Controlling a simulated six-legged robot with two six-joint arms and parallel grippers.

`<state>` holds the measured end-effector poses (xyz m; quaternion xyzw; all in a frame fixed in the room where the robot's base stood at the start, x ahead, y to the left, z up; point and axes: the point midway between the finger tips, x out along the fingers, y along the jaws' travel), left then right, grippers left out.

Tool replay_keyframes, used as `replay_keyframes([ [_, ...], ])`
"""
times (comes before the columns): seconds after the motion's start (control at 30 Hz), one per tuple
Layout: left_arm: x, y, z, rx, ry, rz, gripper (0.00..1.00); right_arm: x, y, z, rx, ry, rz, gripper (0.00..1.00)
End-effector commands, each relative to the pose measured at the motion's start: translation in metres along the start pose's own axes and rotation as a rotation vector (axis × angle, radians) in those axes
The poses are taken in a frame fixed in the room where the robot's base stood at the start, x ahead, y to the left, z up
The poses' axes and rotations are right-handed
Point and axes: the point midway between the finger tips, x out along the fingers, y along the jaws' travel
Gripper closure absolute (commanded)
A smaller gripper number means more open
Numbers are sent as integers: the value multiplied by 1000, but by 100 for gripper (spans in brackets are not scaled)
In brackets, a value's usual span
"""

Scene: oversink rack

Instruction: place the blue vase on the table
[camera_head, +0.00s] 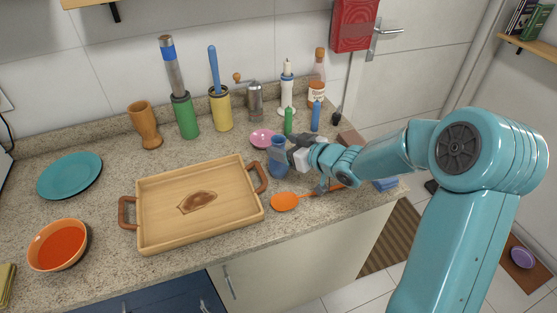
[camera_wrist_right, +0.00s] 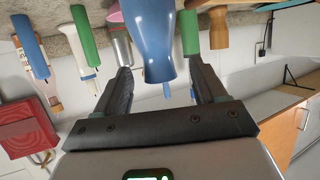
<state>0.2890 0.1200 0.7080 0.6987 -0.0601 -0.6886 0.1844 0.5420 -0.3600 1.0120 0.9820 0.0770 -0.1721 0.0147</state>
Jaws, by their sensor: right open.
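The blue vase (camera_head: 278,163) stands upright on the speckled counter (camera_head: 330,225), just right of the wooden tray. My right gripper (camera_head: 291,149) reaches in from the right at the vase's upper part. In the right wrist view, which is upside down, the vase (camera_wrist_right: 152,38) appears between the two spread fingers of my right gripper (camera_wrist_right: 161,68). The gripper is open, and I cannot tell whether a finger touches the vase. My left gripper is not in view.
A wooden tray (camera_head: 160,235) lies left of the vase, and an orange spoon (camera_head: 285,201) lies in front. An orange bowl (camera_head: 58,245) and teal plate (camera_head: 70,175) are at left.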

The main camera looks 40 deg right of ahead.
Motion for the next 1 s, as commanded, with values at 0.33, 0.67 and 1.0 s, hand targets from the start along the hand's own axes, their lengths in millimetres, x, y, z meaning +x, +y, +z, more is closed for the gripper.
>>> replay_keyframes([
  [0.33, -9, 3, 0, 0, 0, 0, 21, 50, 0, 0, 0, 0, -2, 29],
  [0.67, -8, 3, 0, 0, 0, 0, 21, 50, 0, 1, 1, 0, 0, 62],
  [1.0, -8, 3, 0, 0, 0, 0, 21, 50, 1, 0, 1, 1, 0, 100],
])
